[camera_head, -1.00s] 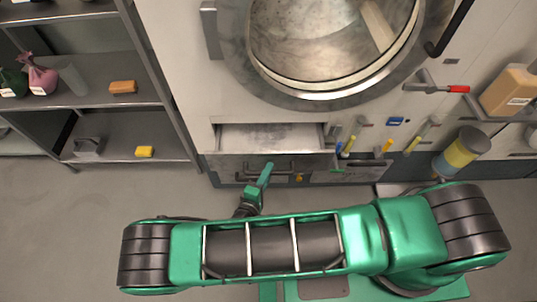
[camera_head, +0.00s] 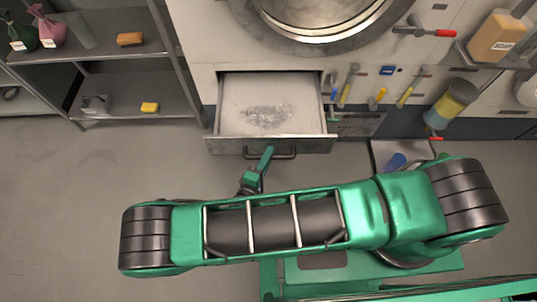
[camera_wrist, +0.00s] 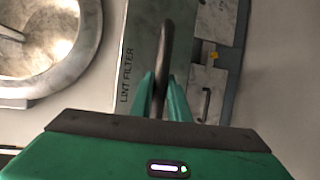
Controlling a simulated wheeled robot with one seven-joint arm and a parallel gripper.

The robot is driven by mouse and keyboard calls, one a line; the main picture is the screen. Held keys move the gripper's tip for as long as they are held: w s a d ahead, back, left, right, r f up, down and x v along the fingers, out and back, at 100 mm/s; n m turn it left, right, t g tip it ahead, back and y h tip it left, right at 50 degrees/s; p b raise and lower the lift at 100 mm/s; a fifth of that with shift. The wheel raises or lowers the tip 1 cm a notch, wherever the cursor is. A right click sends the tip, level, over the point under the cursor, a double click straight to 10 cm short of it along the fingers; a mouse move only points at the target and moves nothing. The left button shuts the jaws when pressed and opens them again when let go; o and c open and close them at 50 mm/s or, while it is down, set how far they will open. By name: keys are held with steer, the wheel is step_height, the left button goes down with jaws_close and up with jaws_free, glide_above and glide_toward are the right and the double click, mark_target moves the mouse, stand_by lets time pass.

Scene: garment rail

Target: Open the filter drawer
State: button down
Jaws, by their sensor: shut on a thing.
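The filter drawer (camera_head: 225,143) stands pulled out from the machine, below the large round door. Its inside shows a grey patch of lint (camera_head: 264,116). Its front carries a dark bar handle (camera_head: 285,155). In the wrist view the drawer front (camera_wrist: 140,62) reads "LINT FILTER", and the handle (camera_wrist: 166,45) runs between my green fingers. My gripper (camera_head: 265,162) is shut on the handle; it also shows in the wrist view (camera_wrist: 162,92). The exact finger contact is partly hidden in the head view.
A shelf unit (camera_head: 120,52) stands at the left with bottles, an orange block and a yellow sponge (camera_head: 150,107). Hand tools hang right of the drawer. A tray (camera_head: 380,160) with a blue item lies on the floor at the right.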

steer(key=shift+f, duration=0.15)
steer(key=c, duration=2)
jaws_free()
steer(key=v, duration=1)
steer(key=shift+s+a, duration=0.1)
steer(key=shift+s, duration=0.25)
steer(key=shift+w, duration=0.1)
